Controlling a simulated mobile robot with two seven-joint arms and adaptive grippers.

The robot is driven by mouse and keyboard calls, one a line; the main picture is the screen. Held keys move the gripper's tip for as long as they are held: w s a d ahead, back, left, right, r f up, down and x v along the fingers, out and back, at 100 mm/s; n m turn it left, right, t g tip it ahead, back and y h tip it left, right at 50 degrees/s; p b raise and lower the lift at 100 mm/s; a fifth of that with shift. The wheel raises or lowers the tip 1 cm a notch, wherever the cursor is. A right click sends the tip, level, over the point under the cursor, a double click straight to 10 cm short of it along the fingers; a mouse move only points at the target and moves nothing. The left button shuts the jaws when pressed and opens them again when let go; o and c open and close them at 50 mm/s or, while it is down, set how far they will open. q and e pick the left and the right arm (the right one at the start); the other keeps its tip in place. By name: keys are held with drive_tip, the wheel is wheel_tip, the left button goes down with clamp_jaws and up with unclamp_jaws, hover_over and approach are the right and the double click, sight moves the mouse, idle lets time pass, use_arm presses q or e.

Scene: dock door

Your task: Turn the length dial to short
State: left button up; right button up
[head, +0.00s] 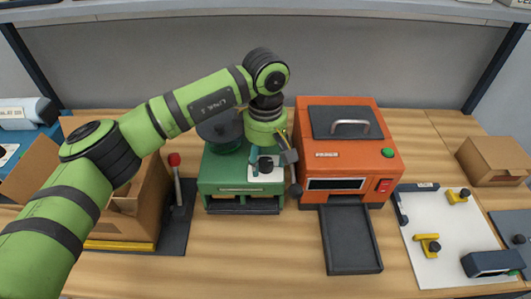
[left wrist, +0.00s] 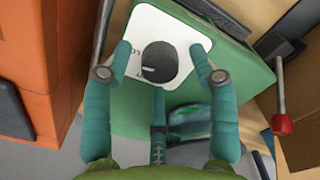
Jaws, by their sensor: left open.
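The length dial (left wrist: 159,62) is a dark round knob with a pale pointer mark on a white plate (left wrist: 172,25). In the head view the left gripper (head: 266,160) hangs over the plate. The plate's lettering is mostly hidden or too small to read. My right gripper is not in view.
An orange machine (head: 391,150) with a dark tray (head: 350,240) stands just right of the green one. A side lever with a black knob (head: 296,190) sits between them. A red-knobbed lever (head: 174,160) and cardboard box (head: 152,200) are left.

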use_arm(q)
drive_tip(key=shift+s, duration=0.1)
drive_tip(key=c, duration=1.1)
drive_tip(key=shift+f, duration=0.1)
drive_tip(key=shift+c, duration=0.2)
drive_tip(key=shift+f+n+b, duration=0.15)
drive_tip(key=shift+n+b, duration=0.35)
drive_tip(key=shift+b, duration=0.25)
drive_tip(key=n+b, duration=0.3)
drive_tip(key=shift+f, duration=0.1)
drive_tip(key=n+b, duration=0.2)
drive_tip(key=shift+n+b, duration=0.35)
drive_tip(key=shift+n, duration=0.05)
drive_tip(key=n+b, duration=0.2)
drive_tip(key=n, duration=0.2)
drive_tip(key=shift+b, duration=0.4)
drive_tip(key=n+b, duration=0.2)
drive_tip(key=n, duration=0.3)
drive_tip(key=shift+r, duration=0.2)
